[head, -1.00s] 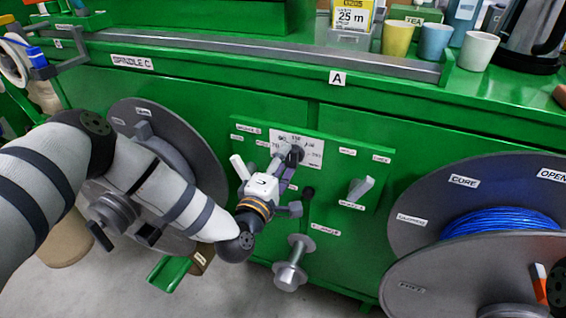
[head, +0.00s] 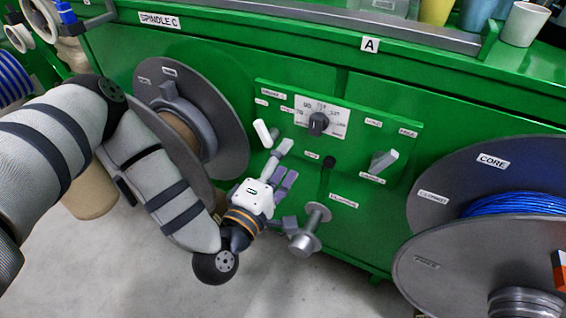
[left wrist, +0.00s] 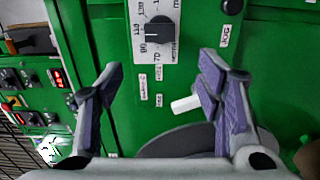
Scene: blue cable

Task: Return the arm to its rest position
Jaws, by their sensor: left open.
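My left arm (head: 165,190) comes in from the left in the head view. Its gripper (head: 286,165) is open and empty in front of the green control panel (head: 350,190). The black dial knob (head: 318,123) on the panel's white scale is clear of the fingers. In the left wrist view the two fingers (left wrist: 160,95) stand wide apart, and the knob (left wrist: 158,30) shows beyond them with a gap. A white lever (left wrist: 186,104) shows between the fingers there. My right gripper is not in view.
A large grey reel with blue cable (head: 515,204) stands at the right. An empty-looking grey reel (head: 165,75) stands behind my left arm. A metal spindle stub (head: 306,238) juts out below the gripper. Cups (head: 523,23) stand on the bench top. The floor (head: 130,270) at front left is clear.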

